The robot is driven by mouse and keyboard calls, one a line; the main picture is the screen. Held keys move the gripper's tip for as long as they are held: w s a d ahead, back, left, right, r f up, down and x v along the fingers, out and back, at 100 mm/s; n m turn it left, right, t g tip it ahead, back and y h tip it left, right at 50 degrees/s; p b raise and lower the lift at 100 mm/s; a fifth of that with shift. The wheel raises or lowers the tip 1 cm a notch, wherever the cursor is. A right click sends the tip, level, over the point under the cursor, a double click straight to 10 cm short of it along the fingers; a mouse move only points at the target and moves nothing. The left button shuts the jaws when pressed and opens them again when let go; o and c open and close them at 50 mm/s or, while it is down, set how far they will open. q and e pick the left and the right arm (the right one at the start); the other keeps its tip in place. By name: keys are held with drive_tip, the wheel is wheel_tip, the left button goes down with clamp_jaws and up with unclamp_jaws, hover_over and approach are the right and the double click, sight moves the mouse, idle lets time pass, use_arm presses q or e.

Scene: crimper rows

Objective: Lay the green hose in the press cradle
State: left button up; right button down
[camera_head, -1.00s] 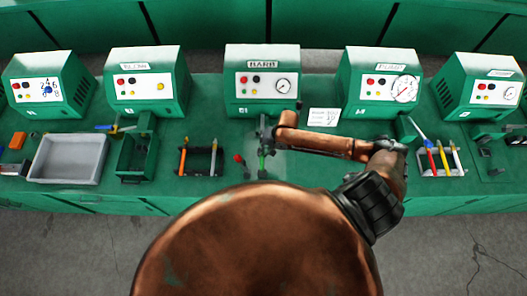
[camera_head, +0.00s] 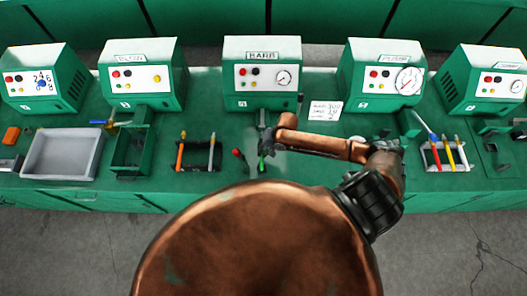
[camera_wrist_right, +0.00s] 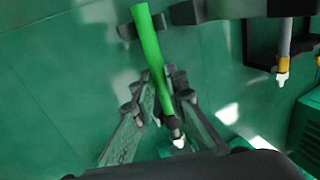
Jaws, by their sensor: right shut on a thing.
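The green hose (camera_wrist_right: 152,48) is a short bright tube, seen best in the wrist view. My right gripper (camera_wrist_right: 164,103) is shut on it, with one finger on each side. Its upper end in that view lies close to dark brackets (camera_wrist_right: 182,14); I cannot tell whether it touches them. A pale tip (camera_wrist_right: 178,140) shows beyond the fingers. In the head view only a small part of the hose (camera_head: 262,164) shows, below my right gripper (camera_head: 264,142), in front of the BARB press (camera_head: 262,99). The press cradle is mostly hidden by the gripper. My left gripper is not in view.
A rack with orange and grey pieces (camera_head: 198,168) stands left of the gripper, a red-knobbed lever (camera_head: 237,153) between them. Farther left are a green open box (camera_head: 132,172) and a grey tray (camera_head: 62,172). Another rack (camera_head: 445,170) stands right. Other presses line the back.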

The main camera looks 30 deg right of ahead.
drive_tip(key=c, duration=1.8)
unclamp_jaws()
drive_tip(key=shift+c, duration=0.2)
drive_tip(key=v, duration=1.2)
